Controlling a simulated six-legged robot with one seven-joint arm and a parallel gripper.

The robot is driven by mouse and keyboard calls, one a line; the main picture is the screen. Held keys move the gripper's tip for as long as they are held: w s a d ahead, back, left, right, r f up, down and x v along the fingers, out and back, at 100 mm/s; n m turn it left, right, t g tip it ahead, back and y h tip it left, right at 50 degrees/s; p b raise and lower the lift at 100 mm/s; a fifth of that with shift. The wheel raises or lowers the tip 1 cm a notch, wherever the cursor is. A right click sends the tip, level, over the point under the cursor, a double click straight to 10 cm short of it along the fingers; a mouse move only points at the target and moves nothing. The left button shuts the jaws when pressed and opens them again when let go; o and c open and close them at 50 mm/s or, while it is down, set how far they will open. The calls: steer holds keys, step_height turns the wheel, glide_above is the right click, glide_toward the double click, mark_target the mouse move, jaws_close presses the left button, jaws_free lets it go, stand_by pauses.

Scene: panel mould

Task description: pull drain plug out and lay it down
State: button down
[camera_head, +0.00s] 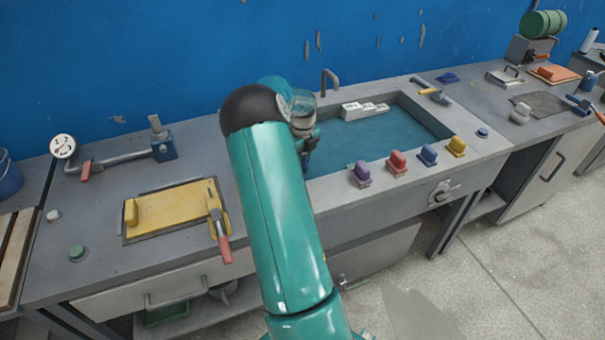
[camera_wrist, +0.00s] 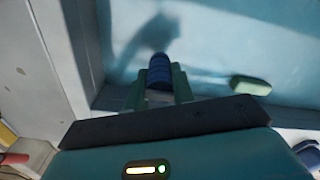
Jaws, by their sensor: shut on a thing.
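In the wrist view my gripper (camera_wrist: 158,84) is shut on a dark blue, ribbed, rounded piece (camera_wrist: 159,70), which looks like the drain plug. One green finger lies on each side of it. It is over the teal basin floor, near a basin wall, and a dark shadow falls beyond it. Its lower end is hidden, so I cannot tell whether it touches the floor. In the head view my arm reaches into the left end of the sink basin (camera_head: 385,132) and covers most of the gripper. No drain hole shows in either view.
A small green block (camera_wrist: 250,85) lies in the basin to the right of the gripper. White blocks (camera_head: 364,110) stand at the basin's back. Purple, red, blue and yellow handled blocks (camera_head: 397,163) line the front rim. A yellow panel (camera_head: 170,212) lies left of my arm.

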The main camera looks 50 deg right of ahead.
mark_target(303, 155)
steer(key=shift+r, duration=2.05)
